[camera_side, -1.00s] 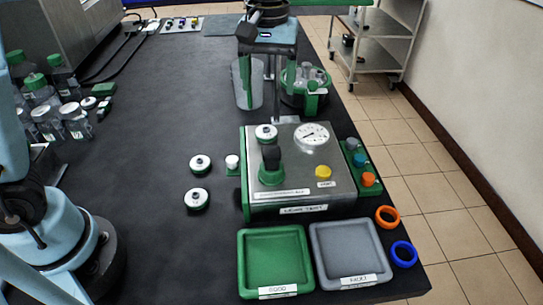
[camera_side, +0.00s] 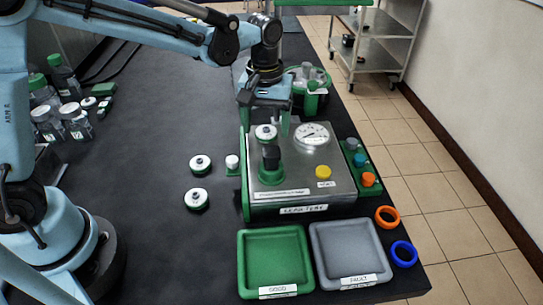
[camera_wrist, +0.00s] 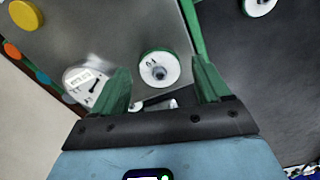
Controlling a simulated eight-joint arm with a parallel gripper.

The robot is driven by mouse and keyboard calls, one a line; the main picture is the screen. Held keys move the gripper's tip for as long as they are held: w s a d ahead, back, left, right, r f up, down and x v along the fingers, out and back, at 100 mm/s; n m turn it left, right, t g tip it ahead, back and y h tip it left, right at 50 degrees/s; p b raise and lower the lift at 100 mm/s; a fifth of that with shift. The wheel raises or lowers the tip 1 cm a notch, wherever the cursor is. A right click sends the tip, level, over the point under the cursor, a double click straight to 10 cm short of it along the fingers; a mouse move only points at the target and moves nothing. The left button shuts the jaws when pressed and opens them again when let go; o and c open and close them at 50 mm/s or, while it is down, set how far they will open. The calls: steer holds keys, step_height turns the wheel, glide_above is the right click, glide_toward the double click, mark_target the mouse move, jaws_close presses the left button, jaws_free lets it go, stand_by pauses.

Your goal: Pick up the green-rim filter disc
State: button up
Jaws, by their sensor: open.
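A white filter disc with a green rim (camera_side: 266,132) sits at the back of the steel leak-test station (camera_side: 325,180). In the wrist view the disc (camera_wrist: 158,69) lies between my two green fingers, its rim visible all round. My gripper (camera_side: 266,119) is open and points down at this disc, with nothing held. I cannot tell how far the fingertips are above it. Two similar discs lie on the black bench left of the station, one farther back (camera_side: 200,164) and one nearer (camera_side: 197,198).
A black-topped green fitting (camera_side: 271,165) stands just in front of the disc, and a gauge (camera_side: 311,134) to its right. Green (camera_side: 242,264) and grey (camera_side: 316,256) trays lie in front. Bottles (camera_side: 75,122) stand at left. The bench's middle is clear.

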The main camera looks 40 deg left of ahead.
mark_target(267, 134)
steer(key=shift+c, duration=0.2)
steer(key=c, duration=1)
steer(key=shift+c, duration=0.2)
steer(key=shift+r, duration=0.5)
steer(key=r, duration=0.3)
steer(key=shift+s+d+r, duration=0.3)
steer(key=shift+d, duration=0.1)
steer(key=s+d+r, duration=0.3)
steer(key=d, duration=0.1)
steer(key=s+d+r, duration=0.3)
steer(key=s, duration=0.1)
steer(key=shift+d+r, duration=0.2)
steer(key=shift+d, duration=0.15)
steer(key=shift+s+r, duration=0.1)
steer(key=shift+r, duration=1.35)
steer(key=shift+d, duration=0.1)
